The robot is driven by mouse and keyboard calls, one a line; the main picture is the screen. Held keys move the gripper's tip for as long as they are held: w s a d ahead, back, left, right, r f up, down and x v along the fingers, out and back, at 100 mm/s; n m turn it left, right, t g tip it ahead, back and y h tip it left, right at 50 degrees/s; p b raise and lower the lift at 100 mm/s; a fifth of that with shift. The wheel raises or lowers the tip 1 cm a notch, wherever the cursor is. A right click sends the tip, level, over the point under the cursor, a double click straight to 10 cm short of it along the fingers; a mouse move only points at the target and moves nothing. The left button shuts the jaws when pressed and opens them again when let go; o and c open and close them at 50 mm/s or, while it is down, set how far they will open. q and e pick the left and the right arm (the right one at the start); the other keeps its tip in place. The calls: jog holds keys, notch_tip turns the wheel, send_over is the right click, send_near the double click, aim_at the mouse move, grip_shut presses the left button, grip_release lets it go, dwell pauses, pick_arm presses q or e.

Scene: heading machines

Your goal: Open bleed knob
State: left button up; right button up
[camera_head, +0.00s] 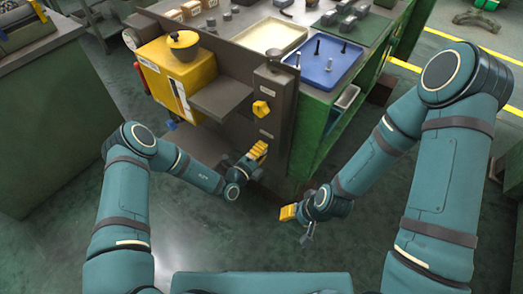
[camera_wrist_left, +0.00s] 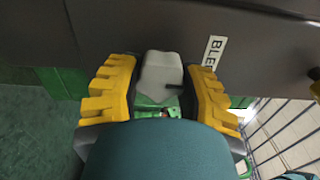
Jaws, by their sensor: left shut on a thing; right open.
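The bleed knob (camera_wrist_left: 161,72) is a pale grey block in the left wrist view, on a dark panel beside a white label (camera_wrist_left: 213,52) that reads "BLE" before it is cut off. My left gripper (camera_wrist_left: 158,88) has its yellow fingers on both sides of the knob and is shut on it. In the head view my left gripper (camera_head: 258,151) is at the lower part of the dark upright panel (camera_head: 272,82), and the knob is hidden there. My right gripper (camera_head: 298,222) is open and empty, low and to the right, above the floor.
A yellow knob (camera_head: 261,108) sits higher on the same panel. A yellow box (camera_head: 178,70) and a grey ledge (camera_head: 221,97) are to its left. A blue tray (camera_head: 325,62) with upright pins lies on the bench top. Open floor (camera_head: 220,235) lies below.

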pick_arm(q)
jog(key=shift+m, duration=0.3)
jog(key=m+p, duration=0.3)
jog(key=m, duration=0.2)
jog(key=shift+m, duration=0.3)
jog(key=m+p, duration=0.2)
jog(key=m, duration=0.3)
jog(key=shift+f+p, duration=0.1)
jog(key=shift+p, duration=0.3)
jog(key=m+p, duration=0.1)
jog(key=m, duration=0.2)
jog(key=shift+w+a+m+p, duration=0.1)
jog(key=shift+m+p, duration=0.2)
jog(key=shift+m, duration=0.1)
jog(key=shift+f+m+p, duration=0.15)
jog(key=shift+m+p, duration=0.4)
jog(key=shift+m, duration=0.95)
jog(key=o, duration=1.3)
jog(key=shift+c, duration=0.2)
